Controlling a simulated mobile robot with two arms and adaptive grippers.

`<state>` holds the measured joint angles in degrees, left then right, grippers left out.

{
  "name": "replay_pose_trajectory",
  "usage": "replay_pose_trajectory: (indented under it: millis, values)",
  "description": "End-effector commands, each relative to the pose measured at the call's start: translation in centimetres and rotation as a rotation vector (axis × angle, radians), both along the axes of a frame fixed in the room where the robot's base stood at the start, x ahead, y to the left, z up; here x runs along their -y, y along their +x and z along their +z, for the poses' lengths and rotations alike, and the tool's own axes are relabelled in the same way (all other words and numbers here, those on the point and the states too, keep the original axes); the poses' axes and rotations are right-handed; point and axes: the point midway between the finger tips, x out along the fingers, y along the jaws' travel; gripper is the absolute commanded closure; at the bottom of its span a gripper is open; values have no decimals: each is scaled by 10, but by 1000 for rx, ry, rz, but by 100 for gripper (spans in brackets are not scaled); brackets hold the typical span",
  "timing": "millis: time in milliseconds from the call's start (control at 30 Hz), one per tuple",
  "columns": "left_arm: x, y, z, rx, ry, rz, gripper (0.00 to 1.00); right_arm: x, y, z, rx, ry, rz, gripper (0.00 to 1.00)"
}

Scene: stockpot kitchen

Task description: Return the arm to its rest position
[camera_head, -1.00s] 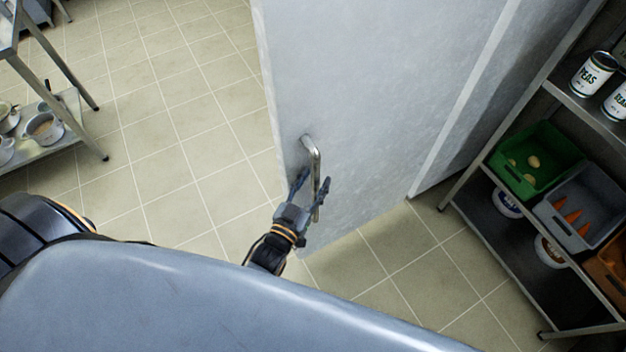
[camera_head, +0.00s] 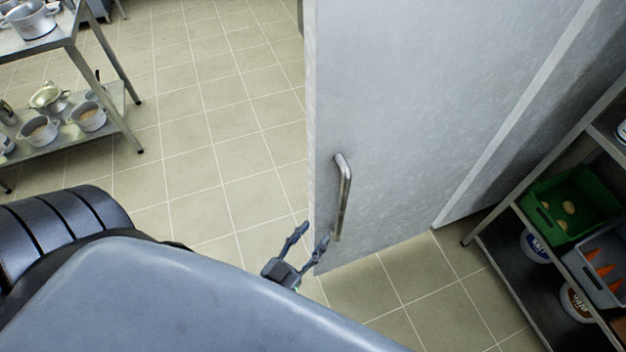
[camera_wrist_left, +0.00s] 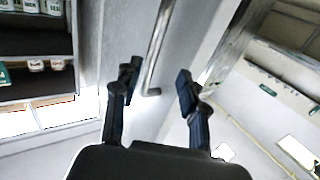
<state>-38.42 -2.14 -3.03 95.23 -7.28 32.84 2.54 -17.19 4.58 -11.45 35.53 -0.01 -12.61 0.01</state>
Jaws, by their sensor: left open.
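My left gripper (camera_head: 308,238) is open and empty in the head view, below and left of the metal handle (camera_head: 343,198) on the grey door (camera_head: 420,110). One fingertip shows close to the lower end of the handle; I cannot tell from the head view whether they touch. In the left wrist view, the two fingers of the gripper (camera_wrist_left: 157,78) are spread wide. The handle (camera_wrist_left: 155,50) lies beyond them and shows between them, with nothing held. My right gripper is in neither view.
At the right stands a shelf rack with a green crate (camera_head: 568,207) and a grey crate of carrots (camera_head: 603,268). At the left is a metal table (camera_head: 100,78) with several pots on its lower shelf. Tiled floor (camera_head: 215,130) lies clear between table and door.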

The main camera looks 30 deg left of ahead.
Motion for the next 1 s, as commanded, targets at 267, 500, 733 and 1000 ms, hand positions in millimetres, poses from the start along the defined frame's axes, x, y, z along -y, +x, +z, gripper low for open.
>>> replay_pose_trajectory:
  millis: [267, 500, 733, 1000]
  values:
    - [0, 0, -1, -1, 0, 0, 57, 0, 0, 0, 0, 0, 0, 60]
    - [6, -8, -75, -183, 8, -20, 57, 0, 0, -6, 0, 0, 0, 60]
    - [8, -64, -239, -636, 59, -67, 57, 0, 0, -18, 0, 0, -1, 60]
    - [-27, -186, -379, -1185, 169, -96, 57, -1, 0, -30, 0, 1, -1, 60]
